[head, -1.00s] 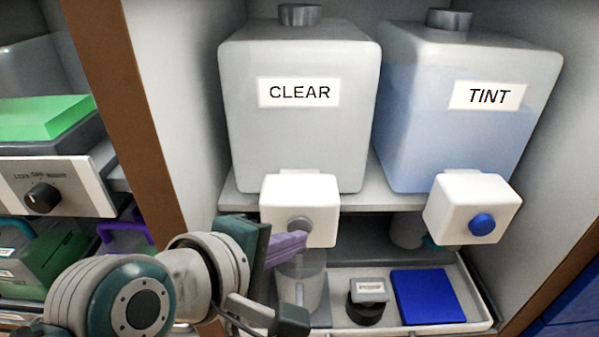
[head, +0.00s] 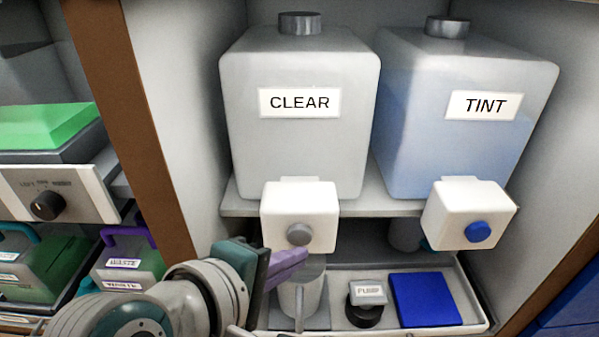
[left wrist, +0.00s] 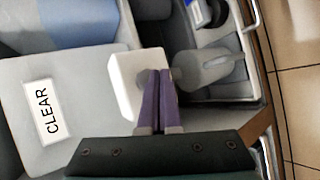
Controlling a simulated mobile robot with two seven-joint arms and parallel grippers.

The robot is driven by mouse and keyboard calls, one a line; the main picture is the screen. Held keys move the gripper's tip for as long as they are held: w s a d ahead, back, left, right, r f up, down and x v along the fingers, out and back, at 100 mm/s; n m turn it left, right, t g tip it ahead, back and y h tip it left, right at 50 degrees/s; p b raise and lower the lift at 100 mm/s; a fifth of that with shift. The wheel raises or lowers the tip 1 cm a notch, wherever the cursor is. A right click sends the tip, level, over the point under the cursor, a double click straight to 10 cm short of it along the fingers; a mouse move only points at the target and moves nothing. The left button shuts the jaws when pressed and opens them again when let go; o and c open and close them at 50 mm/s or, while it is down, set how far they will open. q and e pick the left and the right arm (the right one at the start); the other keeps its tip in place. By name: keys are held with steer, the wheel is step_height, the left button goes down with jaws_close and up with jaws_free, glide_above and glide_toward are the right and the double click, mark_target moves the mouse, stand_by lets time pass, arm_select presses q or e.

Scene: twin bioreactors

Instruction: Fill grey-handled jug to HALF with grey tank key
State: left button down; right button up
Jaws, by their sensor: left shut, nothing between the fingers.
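The clear tank (head: 300,150) stands on a shelf with a white dispenser block (head: 318,203) below its front. The grey key (head: 299,234) is a round button on that block. The translucent jug (head: 312,300) stands under the block, its grey handle (head: 299,308) towards me; its liquid level cannot be made out. My left gripper (head: 303,257), with purple fingers, is shut and empty just below the key, in front of the jug's top. In the left wrist view its fingers (left wrist: 160,72) lie before the block, and the jug (left wrist: 215,70) is beside them. My right gripper is not in view.
The tint tank (head: 460,130) with a blue key (head: 479,231) stands to the right. A tray (head: 474,318) below holds a dark pump (head: 367,305) and a blue block (head: 425,300). A brown cabinet edge (head: 125,120) and waste box (head: 125,268) are at left.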

arm_select(q)
steer(key=s+p, duration=0.3)
steer(key=s, duration=0.2)
stand_by(0.4)
